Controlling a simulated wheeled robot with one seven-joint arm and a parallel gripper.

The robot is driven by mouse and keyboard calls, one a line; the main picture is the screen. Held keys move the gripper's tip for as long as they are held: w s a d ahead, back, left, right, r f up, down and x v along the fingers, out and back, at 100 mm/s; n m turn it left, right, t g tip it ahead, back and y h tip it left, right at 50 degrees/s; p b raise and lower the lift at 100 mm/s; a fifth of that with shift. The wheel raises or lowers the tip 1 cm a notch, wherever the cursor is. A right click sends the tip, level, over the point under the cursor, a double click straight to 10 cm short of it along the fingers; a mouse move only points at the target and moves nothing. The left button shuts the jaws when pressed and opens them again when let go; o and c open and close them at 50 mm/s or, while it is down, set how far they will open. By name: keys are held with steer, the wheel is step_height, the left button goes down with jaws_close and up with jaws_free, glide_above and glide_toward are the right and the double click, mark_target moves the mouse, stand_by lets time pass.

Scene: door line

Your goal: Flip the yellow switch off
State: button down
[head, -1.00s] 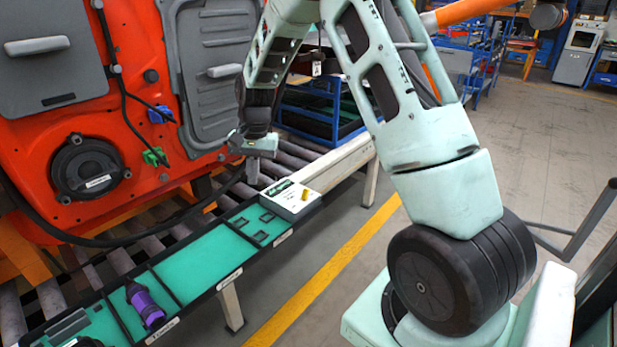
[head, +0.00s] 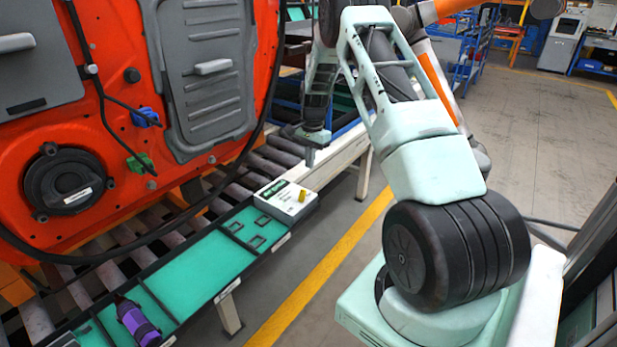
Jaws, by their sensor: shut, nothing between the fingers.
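The yellow switch (head: 302,196) is a small upright lever on top of a pale box (head: 284,207) with a dark green label. The box sits at the far right end of the black-edged tray, beside the rollers. Which way the lever is set is too small to tell. My gripper (head: 311,160) points down, shut and empty, above and behind the box, slightly right of the switch. It appears apart from the switch and the box.
A green-lined tray (head: 197,272) runs along the front, holding a purple and black tool (head: 138,322). An orange door panel (head: 110,130) stands at left. Rollers (head: 232,182) lie behind the tray.

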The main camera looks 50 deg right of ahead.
mark_target(302, 191)
steer(key=f, duration=0.3)
steer(key=f+p, duration=0.1)
steer(key=f, duration=0.2)
steer(key=a+f, duration=0.1)
steer(key=f, duration=0.2)
steer(key=shift+f+p, duration=0.25)
steer(key=shift+p, duration=0.15)
steer(key=shift+a+r+h, duration=0.15)
steer(key=shift+a+h, duration=0.1)
steer(key=shift+h, duration=0.15)
steer(key=shift+a+r+h+b, duration=0.2)
steer(key=shift+a+h+b, duration=0.35)
steer(key=shift+h, duration=0.55)
steer(key=h, duration=0.1)
steer(key=a+h+b, duration=0.1)
steer(key=h, duration=0.1)
steer(key=shift+s+a+r, duration=0.15)
steer(key=shift+a+r, duration=0.05)
steer(key=shift+a, duration=0.1)
steer(key=shift+a+r+b, duration=0.1)
steer(key=shift+a+b, duration=0.35)
steer(key=shift+r, duration=0.2)
steer(key=shift+r+p, duration=0.55)
steer(key=shift+r, duration=0.15)
